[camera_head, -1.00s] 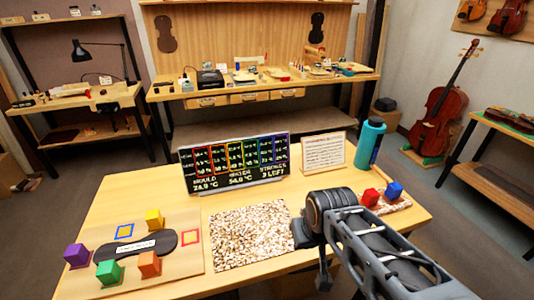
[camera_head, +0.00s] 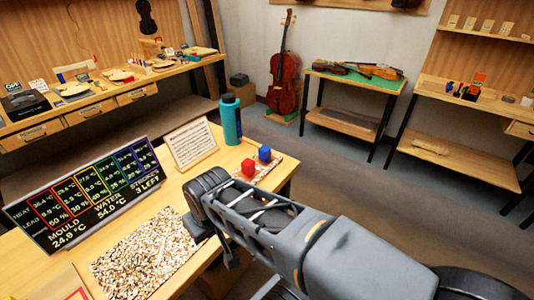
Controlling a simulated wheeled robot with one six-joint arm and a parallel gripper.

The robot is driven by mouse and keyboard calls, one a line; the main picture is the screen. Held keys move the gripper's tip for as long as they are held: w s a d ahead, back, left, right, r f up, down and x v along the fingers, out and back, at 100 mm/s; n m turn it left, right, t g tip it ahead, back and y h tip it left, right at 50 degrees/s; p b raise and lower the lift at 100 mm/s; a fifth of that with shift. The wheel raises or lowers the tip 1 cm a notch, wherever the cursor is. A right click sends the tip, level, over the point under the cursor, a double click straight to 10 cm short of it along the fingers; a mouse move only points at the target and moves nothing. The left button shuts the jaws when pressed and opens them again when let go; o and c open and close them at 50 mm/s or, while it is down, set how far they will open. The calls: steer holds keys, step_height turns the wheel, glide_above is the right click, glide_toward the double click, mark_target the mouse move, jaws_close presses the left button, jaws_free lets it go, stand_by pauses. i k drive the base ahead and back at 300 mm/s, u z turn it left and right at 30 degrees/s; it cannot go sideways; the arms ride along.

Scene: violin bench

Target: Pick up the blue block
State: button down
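The blue block (camera_head: 264,153) sits at the right end of the table, on a small speckled board (camera_head: 261,170). A red block (camera_head: 248,167) stands on the same board, just left of it and nearer to me. My arm reaches in from the lower right, and its end is over the table's right part, left of and nearer than the two blocks. My gripper (camera_head: 228,254) points down there, apart from the blocks. Its fingers are small, dark and partly hidden by the arm, so their opening is unclear.
A teal bottle (camera_head: 231,120) stands close behind the blocks. A framed text card (camera_head: 190,145) and a dark display panel (camera_head: 88,195) stand to the left. A speckled mat (camera_head: 146,256) lies in front of the panel. Open floor lies right of the table (camera_head: 292,170).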

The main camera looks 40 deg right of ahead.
mark_target(265, 151)
steer(key=z, duration=1)
steer(key=k, duration=0.3)
steer(key=z, duration=0.2)
steer(key=i, duration=0.4)
steer(key=u, duration=0.55)
steer(key=k, duration=1.3)
steer(key=z, duration=0.45)
steer(key=i, duration=1.55)
steer(key=u, duration=0.6)
